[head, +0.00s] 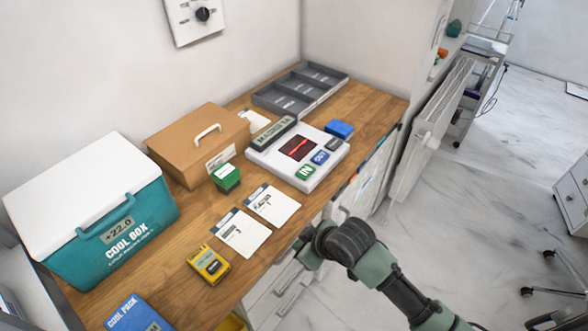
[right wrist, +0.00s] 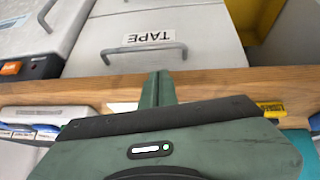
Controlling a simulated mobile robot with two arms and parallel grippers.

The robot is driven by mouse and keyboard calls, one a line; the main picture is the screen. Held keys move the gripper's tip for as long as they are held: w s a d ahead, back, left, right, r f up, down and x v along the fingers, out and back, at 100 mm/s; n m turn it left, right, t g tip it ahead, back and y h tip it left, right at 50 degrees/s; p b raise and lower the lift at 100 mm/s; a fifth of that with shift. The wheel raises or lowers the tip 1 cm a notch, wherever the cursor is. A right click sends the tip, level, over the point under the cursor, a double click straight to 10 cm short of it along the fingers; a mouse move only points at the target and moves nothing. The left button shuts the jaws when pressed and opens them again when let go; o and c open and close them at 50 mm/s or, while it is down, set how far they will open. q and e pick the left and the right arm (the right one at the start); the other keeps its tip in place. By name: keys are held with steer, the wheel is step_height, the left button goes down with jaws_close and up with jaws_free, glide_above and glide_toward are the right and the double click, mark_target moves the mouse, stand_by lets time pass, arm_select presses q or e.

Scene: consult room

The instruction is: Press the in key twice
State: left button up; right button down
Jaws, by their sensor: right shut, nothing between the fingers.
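The white device (head: 283,173) lies on the wooden counter, with a dark red-lit window (head: 298,148) in its top. Its green IN key (head: 305,172) is at the near corner, beside the blue OUT key (head: 320,157) and a dark grey key (head: 333,144). My right gripper (head: 309,247) is just off the counter's front edge, nearer to me than the device and apart from the keys. In the right wrist view its green fingers (right wrist: 158,90) are together and empty, before the counter edge and a drawer labelled TAPE. My left gripper is not in view.
On the counter (head: 190,238) stand a teal cool box (head: 95,215), a brown case (head: 190,140), a grey divided tray (head: 290,95), a green box (head: 226,178), a blue box (head: 339,129), two white cards (head: 240,233) and a yellow box (head: 208,264). Drawers are below.

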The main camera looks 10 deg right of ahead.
steer(key=w+r+n, duration=0.1)
steer(key=w+r, duration=0.1)
steer(key=w, duration=0.1)
steer(key=w+r+n, duration=0.1)
steer(key=w+r, duration=0.1)
steer(key=w, duration=0.1)
steer(key=w+r+n+t, duration=0.1)
steer(key=w+r, duration=0.1)
steer(key=w, duration=0.1)
steer(key=shift+w+a+r+y, duration=0.1)
steer(key=shift+w+y, duration=0.1)
steer(key=shift+y, duration=0.1)
steer(key=w+d+r+n+t, duration=0.1)
steer(key=w+d+r, duration=0.7)
steer(key=w, duration=0.4)
steer(key=shift+r+n+t, duration=0.3)
steer(key=shift+r+n, duration=0.1)
steer(key=shift+r, duration=0.35)
